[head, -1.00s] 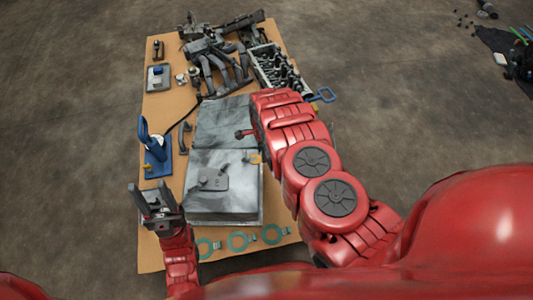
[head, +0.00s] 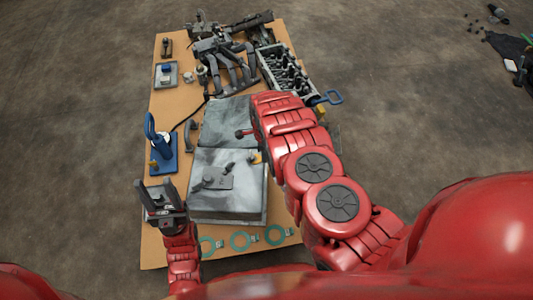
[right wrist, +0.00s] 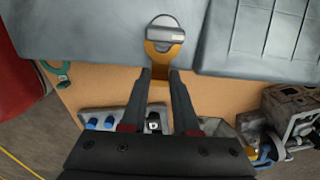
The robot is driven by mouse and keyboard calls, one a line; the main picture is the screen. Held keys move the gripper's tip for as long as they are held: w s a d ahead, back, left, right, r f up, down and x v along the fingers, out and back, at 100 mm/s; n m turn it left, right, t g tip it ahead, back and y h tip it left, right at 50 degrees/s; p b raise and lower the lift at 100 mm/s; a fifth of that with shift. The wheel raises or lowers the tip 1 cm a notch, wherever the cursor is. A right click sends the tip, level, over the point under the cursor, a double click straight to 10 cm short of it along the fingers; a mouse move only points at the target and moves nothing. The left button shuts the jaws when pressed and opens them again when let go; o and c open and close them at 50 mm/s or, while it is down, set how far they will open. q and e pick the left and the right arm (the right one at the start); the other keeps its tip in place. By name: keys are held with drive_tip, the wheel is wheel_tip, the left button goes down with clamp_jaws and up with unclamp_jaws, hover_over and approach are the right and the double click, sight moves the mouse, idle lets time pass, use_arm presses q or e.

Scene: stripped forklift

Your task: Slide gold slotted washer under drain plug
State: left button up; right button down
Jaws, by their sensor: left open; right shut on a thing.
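The gold slotted washer (right wrist: 157,58) is in the right wrist view, at the edge of a grey metal surface. Its gold rim curves around the grey drain plug (right wrist: 165,35), and the plug's head covers its middle. I cannot tell how deep the slot sits around the shank. My right gripper (right wrist: 158,76) is shut on the washer's near end. In the head view a small gold patch (head: 256,158) shows beside my right arm, which hides the right gripper. My left gripper (head: 162,194) is open and empty, over the table's left front.
Grey pans (head: 230,205) lie mid-table. Several teal rings (head: 240,240) lie along the front edge. A blue stand (head: 163,152) is at left; engine parts (head: 235,60) and a cylinder block (head: 285,73) fill the back. Bare table shows at front left.

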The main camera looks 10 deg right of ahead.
drive_tip(key=shift+a, duration=0.25)
drive_tip(key=shift+w+a, duration=0.1)
drive_tip(key=shift+a, duration=0.05)
drive_tip(key=shift+w+a, duration=0.1)
drive_tip(key=shift+a, duration=0.3)
drive_tip(key=c, duration=0.6)
unclamp_jaws()
wheel_tip(320, 180, up, 17)
drive_tip(key=p, duration=0.6)
drive_tip(key=shift+r, duration=0.2)
